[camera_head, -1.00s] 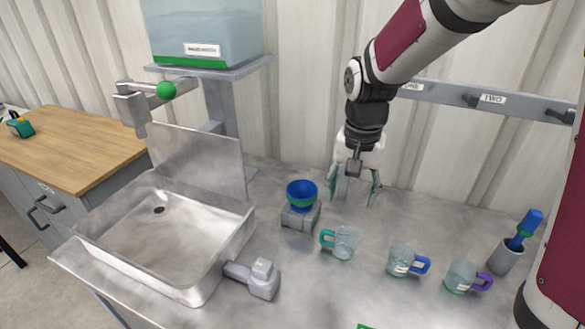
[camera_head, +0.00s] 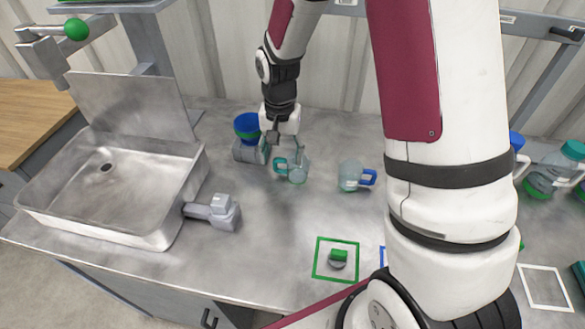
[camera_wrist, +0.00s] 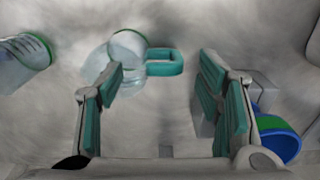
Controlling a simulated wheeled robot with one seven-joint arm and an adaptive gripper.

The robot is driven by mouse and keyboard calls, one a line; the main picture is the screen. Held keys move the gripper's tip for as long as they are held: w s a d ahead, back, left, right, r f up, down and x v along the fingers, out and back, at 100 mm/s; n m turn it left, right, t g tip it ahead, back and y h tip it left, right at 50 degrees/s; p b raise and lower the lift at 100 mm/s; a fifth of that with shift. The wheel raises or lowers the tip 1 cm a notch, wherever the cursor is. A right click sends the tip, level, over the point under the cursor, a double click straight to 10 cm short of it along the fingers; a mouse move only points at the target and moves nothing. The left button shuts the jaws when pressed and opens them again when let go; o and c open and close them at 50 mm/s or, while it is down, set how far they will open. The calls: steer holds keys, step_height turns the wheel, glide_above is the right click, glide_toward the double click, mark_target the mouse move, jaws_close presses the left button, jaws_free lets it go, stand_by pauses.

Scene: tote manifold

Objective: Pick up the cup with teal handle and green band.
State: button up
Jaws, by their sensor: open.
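The clear cup with the teal handle (camera_head: 297,170) stands on the metal counter. In the wrist view the cup (camera_wrist: 128,46) shows a green band at its rim, and its teal handle (camera_wrist: 166,63) points right. My gripper (camera_head: 281,150) is open and empty, just above and behind the cup in the head view. In the wrist view my gripper (camera_wrist: 162,75) has the handle ahead of and between its teal-padded fingertips. The left finger partly hides the cup body. I cannot tell the height gap or whether they touch.
A blue bowl with a green band (camera_head: 246,125) sits on a grey block (camera_head: 247,154) close left of my gripper. A blue-handled cup (camera_head: 350,175) stands to the right. The sink (camera_head: 120,215) is at left. A green square outline (camera_head: 318,260) marks the front counter.

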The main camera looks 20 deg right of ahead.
mark_target(282, 168)
step_height(282, 168, down, 5)
steer(key=shift+a+f, duration=0.1)
steer(key=shift+a, duration=0.05)
steer(key=c, duration=1.2)
steer(key=shift+s, duration=0.1)
steer(key=shift+c, duration=0.4)
